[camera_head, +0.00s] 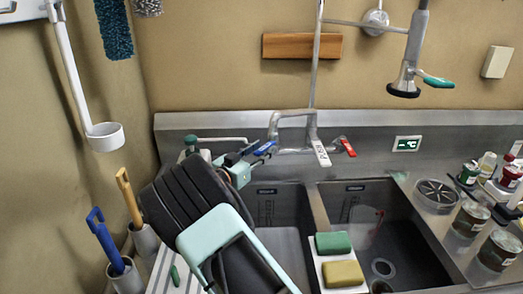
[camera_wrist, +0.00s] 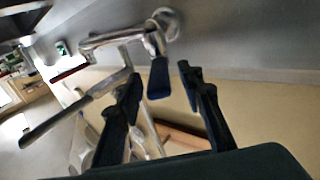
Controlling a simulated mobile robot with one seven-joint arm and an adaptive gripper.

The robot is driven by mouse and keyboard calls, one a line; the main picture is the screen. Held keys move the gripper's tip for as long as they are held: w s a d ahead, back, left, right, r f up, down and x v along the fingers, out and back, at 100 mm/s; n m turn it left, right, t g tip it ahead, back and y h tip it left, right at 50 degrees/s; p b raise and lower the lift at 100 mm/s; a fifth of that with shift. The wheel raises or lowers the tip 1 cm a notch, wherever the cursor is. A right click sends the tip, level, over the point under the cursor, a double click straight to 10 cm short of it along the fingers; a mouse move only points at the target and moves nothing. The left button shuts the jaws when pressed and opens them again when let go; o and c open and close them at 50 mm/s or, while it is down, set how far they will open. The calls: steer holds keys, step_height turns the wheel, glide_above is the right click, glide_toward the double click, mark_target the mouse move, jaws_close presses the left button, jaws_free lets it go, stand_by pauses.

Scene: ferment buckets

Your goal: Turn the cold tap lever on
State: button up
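The cold tap lever (camera_head: 265,148) is blue and sits at the left end of the wall-mounted metal tap (camera_head: 293,117). The red lever (camera_head: 348,147) is at its right end. In the head view my gripper (camera_head: 252,153) is right by the blue lever, reaching in from the lower left. In the wrist view my gripper (camera_wrist: 161,79) is open, with the blue lever (camera_wrist: 160,79) showing between its two dark fingertips. A gap shows on each side of the lever. I cannot tell whether a finger touches it in depth.
Two sink basins (camera_head: 400,225) lie below the tap. A green sponge (camera_head: 333,243) and a yellow sponge (camera_head: 343,274) sit on a white tray. A white tag (camera_head: 321,153) hangs at the spout. A spray head (camera_head: 404,85) hangs at the right. Jars (camera_head: 470,218) stand far right.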

steer(key=v, duration=0.7)
steer(key=shift+s, duration=0.1)
